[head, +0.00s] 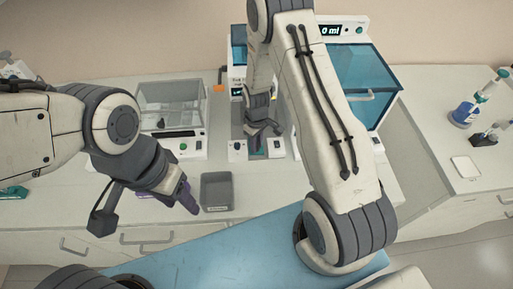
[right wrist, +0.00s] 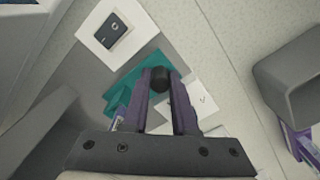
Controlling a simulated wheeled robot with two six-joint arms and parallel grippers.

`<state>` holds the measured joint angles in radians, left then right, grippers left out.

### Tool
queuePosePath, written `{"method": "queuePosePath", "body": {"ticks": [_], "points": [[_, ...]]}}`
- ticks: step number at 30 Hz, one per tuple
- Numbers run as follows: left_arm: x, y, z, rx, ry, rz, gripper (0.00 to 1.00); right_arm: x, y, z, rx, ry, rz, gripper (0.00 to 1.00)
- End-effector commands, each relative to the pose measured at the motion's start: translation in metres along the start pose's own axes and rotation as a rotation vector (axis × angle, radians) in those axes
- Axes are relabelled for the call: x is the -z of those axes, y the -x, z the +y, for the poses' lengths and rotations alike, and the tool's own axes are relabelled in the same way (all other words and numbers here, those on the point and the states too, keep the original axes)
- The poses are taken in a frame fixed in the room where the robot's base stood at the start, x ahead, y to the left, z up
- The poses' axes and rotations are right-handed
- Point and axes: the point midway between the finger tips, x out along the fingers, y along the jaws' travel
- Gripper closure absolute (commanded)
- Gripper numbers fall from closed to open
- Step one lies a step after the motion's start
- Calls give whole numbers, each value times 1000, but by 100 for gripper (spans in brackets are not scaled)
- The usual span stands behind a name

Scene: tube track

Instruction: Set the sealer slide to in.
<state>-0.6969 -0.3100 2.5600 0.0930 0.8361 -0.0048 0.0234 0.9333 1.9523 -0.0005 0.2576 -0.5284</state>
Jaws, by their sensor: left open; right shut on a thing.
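The sealer (head: 275,148) stands on the bench in the middle of the head view, with white blocks on both sides of a teal part. In the right wrist view a white block with a black switch (right wrist: 112,33) and the teal part (right wrist: 125,88) show. My right gripper (head: 263,131) is over the sealer. In the right wrist view its purple fingers (right wrist: 160,95) are shut on a round black knob (right wrist: 160,75) above the teal part. The slide under the knob is mostly hidden by the fingers. My left gripper (head: 187,198) is open and empty, left of the grey bin.
The grey bin (head: 216,191) stands in front of the sealer; it also shows in the right wrist view (right wrist: 300,85). A balance with a clear cover (head: 172,110) is at left. A cabinet with a blue window (head: 365,85) is behind at right. Bottles (head: 467,112) stand far right.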

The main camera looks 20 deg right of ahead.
Motion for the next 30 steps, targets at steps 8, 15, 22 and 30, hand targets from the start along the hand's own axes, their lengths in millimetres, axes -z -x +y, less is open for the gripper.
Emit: {"method": "queuePosePath", "body": {"ticks": [8, 15, 22, 30], "points": [[0, -9, -1, 0, 2, 0, 50, 17, 0, 17, -2, 0, 3, 100], [0, -8, -1, 0, 2, 0, 50, 18, 1, 18, -2, 0, 3, 100], [0, -8, -1, 0, 2, 0, 50, 17, 1, 18, -1, 0, 3, 43], [0, -9, -1, 0, 2, 0, 50, 18, 2, 18, -2, 0, 3, 43]]}}
